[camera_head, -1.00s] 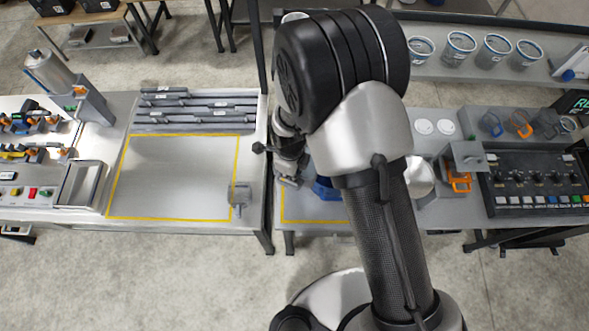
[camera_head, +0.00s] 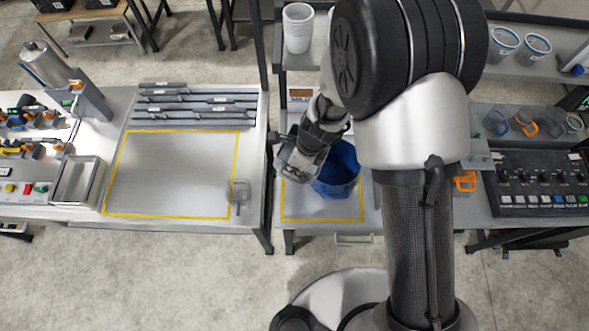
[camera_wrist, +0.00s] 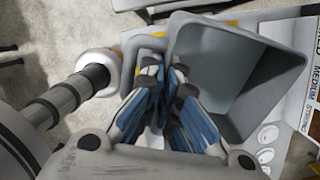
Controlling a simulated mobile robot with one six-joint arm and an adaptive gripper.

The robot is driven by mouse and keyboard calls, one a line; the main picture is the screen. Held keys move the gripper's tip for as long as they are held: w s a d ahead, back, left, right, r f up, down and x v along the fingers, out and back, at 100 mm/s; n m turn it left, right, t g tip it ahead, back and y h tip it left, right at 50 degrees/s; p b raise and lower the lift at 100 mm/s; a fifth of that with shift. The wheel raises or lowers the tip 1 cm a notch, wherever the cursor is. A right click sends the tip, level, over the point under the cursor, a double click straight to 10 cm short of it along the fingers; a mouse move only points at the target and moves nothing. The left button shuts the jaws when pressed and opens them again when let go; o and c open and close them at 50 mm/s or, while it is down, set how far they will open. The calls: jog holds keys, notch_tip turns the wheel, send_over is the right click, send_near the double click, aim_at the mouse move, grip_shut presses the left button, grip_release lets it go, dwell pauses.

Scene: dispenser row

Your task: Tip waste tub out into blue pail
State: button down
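My gripper (camera_wrist: 168,105) is shut on the handle of the grey waste tub (camera_wrist: 245,60), with its blue-padded fingers on either side of the handle. In the wrist view the tub's open mouth faces the camera, and the grey inside that shows looks empty. In the head view the tub (camera_head: 296,164) hangs tilted below my gripper (camera_head: 312,146). It is at the left side of the blue pail (camera_head: 340,172), near its rim; I cannot tell whether they touch. The pail stands upright inside a yellow outline, partly hidden by my arm. Its contents cannot be made out.
A clear grey scoop-like cup (camera_head: 239,193) stands at the right edge of the left bench's yellow outline (camera_head: 118,172). A stack of white cups (camera_head: 298,27) stands on the back shelf. A black control panel (camera_head: 540,182) is at right. A dark post (camera_head: 258,45) rises between the benches.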

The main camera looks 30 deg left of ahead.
jog(key=shift+w+d+r+g+y+b, duration=0.2)
jog(key=shift+y+b, duration=0.5)
jog(key=shift+b, duration=2.35)
jog(key=shift+d+r+g+y+b, duration=0.15)
jog(key=shift+d+g+y+b, duration=0.4)
jog(key=shift+b, duration=2.45)
jog(key=y+b, duration=0.1)
jog(key=b, duration=0.2)
jog(key=d+g+y+b, duration=0.1)
jog(key=b, duration=0.2)
jog(key=shift+w+r+y, duration=0.15)
jog(key=shift+w+y, duration=0.2)
jog(key=d+y+b, duration=0.1)
jog(key=b, duration=0.2)
jog(key=w+d+g+y+b, duration=0.1)
jog(key=b, duration=0.2)
jog(key=shift+r+y, duration=0.2)
jog(key=shift+y, duration=0.2)
jog(key=w+d+g+y+b, duration=0.3)
jog(key=d+g+y+b, duration=0.1)
jog(key=d+y, duration=0.3)
jog(key=shift+w+d+f+y+b, duration=0.25)
jog(key=shift+d+y+b, duration=0.25)
jog(key=shift+y, duration=0.5)
jog(key=shift+a, duration=0.1)
jog(key=shift+r, duration=0.1)
